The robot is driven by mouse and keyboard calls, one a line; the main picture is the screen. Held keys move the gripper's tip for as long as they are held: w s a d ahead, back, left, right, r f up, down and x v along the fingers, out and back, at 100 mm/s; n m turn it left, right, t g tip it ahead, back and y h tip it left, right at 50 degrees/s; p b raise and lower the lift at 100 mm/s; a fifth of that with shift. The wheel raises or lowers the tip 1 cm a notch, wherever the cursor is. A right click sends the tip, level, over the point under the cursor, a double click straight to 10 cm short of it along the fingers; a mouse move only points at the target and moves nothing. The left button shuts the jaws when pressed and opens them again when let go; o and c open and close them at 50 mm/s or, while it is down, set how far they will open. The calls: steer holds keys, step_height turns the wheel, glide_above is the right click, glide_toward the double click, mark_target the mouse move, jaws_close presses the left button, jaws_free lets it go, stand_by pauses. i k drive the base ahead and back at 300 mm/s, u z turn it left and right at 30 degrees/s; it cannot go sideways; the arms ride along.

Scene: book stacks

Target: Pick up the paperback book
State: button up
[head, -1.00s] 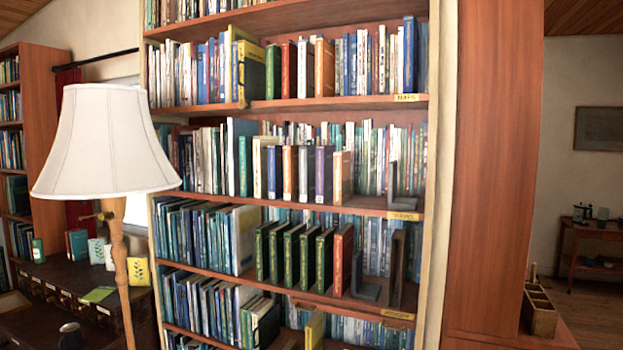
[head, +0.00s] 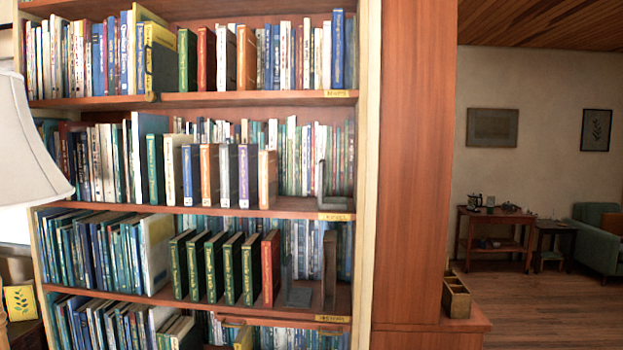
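A tall wooden bookcase (head: 240,101) fills the left and middle of the head view, its shelves packed with upright books. Which one is the paperback book is not clear from this view. On the third shelf down, several dark green books (head: 215,266) stand beside a red book (head: 270,267) and a grey bookend (head: 299,297). On the shelf above, a tan book (head: 267,178) ends a row of separate upright books. My gripper is not in view.
A white lampshade (head: 28,150) is close at the left edge. A small wooden box (head: 456,297) sits on a low ledge right of the bookcase. Open floor (head: 560,305) lies at the right, with a side table (head: 495,236) and a green armchair (head: 597,240) beyond.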

mark_target(267, 169)
steer(key=i, duration=1)
steer(key=z, duration=0.05)
